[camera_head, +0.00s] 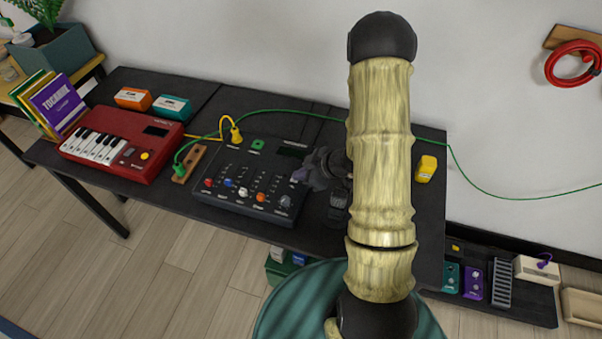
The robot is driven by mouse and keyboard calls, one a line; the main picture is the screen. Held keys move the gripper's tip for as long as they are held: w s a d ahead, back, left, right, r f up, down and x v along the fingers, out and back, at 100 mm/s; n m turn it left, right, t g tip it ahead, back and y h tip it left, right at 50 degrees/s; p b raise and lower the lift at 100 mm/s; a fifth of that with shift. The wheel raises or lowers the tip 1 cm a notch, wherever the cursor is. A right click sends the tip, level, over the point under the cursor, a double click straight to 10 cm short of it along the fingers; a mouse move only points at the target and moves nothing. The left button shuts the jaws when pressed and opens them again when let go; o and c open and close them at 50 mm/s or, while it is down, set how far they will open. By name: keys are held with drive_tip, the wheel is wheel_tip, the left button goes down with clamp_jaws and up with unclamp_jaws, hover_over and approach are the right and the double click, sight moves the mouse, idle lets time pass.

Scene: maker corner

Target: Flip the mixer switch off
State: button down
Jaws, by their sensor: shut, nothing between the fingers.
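The mixer (227,199) is a dark box on the black table, with coloured knobs along its front and rows of small controls above them. A small green part (258,144) shows at its back edge, beside a dark display (292,150). I cannot make out which control is the switch or how it is set. My gripper (308,177) is dark and shut, with nothing in it. It is over the mixer's right side; I cannot tell whether it touches. My arm, with its bamboo-like links, hides the table right of the mixer.
A red keyboard (133,160) stands left of the mixer, near a wooden block (188,164) and a yellow plug (236,136). Orange (133,98) and teal (172,106) boxes stand behind. A green cable (330,120) crosses behind my arm. A yellow object (426,168) sits at right.

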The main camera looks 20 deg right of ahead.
drive_tip(key=shift+r+p, duration=0.6)
drive_tip(key=r+p, duration=0.3)
drive_tip(key=shift+w+d+r, duration=0.15)
drive_tip(key=shift+d+r, duration=0.1)
drive_tip(key=w+d+v, duration=0.1)
drive_tip(key=v, duration=0.8)
drive_tip(key=shift+p, duration=0.35)
drive_tip(key=shift+d+f, duration=0.1)
